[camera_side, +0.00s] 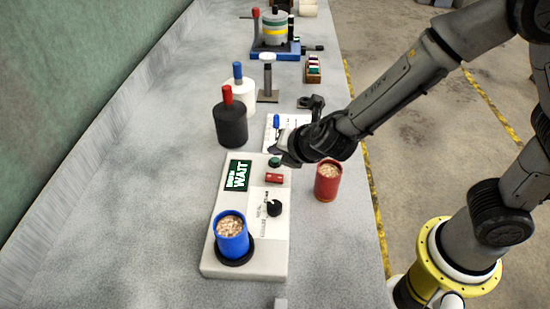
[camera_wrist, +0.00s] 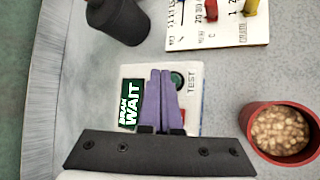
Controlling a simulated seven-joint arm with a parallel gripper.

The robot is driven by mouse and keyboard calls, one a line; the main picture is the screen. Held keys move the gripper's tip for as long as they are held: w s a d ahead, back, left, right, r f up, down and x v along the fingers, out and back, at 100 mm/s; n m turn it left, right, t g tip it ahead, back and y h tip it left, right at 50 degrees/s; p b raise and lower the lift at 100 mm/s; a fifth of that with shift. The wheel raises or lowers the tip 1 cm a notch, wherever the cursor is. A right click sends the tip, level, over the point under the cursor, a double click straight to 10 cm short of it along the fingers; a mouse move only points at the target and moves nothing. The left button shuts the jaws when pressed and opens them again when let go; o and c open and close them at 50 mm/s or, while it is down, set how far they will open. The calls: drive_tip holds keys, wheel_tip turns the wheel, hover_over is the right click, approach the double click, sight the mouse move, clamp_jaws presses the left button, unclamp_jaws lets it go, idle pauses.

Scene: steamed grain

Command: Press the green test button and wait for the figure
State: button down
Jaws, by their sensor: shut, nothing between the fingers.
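The white tester (camera_side: 215,262) lies on the bench. Its green screen (camera_side: 237,174) reads WAIT with a smaller word above it, which looks like BRAN in the wrist view (camera_wrist: 131,105). The round green button (camera_side: 274,162), marked TEST, is near the tester's far end; it also shows in the wrist view (camera_wrist: 178,80). My gripper (camera_wrist: 160,73) is shut and empty, its fingertips just left of the button in the wrist view, partly overlapping it. I cannot tell whether they touch it. A blue cup of grain (camera_side: 231,238) stands in the tester's black ring.
A red cup of grain (camera_side: 328,182) stands right of the tester, close to the bench edge. A black canister (camera_side: 231,124) and a white one (camera_side: 240,95) stand behind at left. The left bench is clear.

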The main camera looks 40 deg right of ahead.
wheel_tip(320, 180, up, 5)
idle(0.7)
idle(0.4)
